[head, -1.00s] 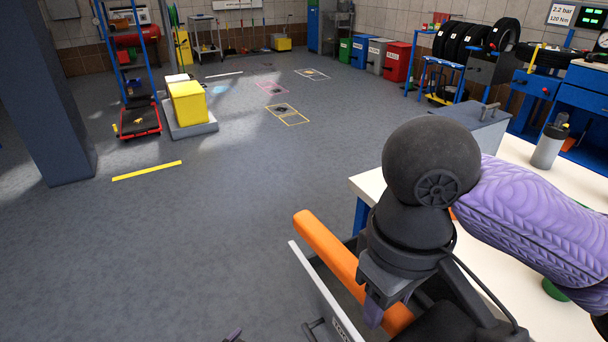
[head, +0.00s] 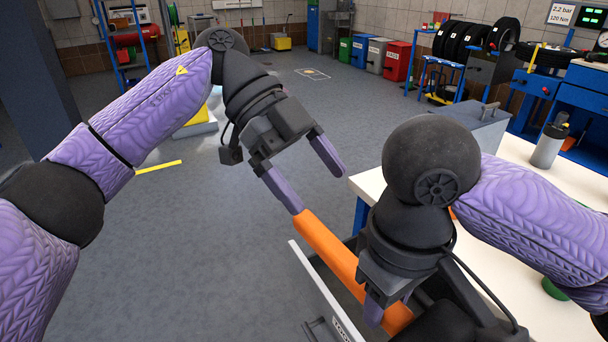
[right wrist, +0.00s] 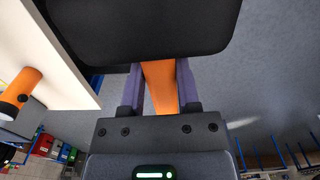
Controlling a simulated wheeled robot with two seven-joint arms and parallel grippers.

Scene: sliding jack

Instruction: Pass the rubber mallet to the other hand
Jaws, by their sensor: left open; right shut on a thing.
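The rubber mallet has an orange handle (head: 330,250) and a black head (head: 440,327). My right gripper (head: 385,308) is shut on the handle near the head. In the right wrist view the handle (right wrist: 160,85) runs between its two fingers, with the black head (right wrist: 145,28) just beyond. In the head view the handle slants up and left to its free end. My left gripper (head: 320,189) is open and empty at that free end. One finger's tip overlaps the handle end in the picture; I cannot tell whether they touch.
An open drawer (head: 325,291) is below the mallet. The white worktop (head: 510,245) at right carries a grey metal box (head: 475,128), a bottle (head: 549,146) and a green item (head: 554,289). An orange flashlight (right wrist: 22,95) shows in the right wrist view.

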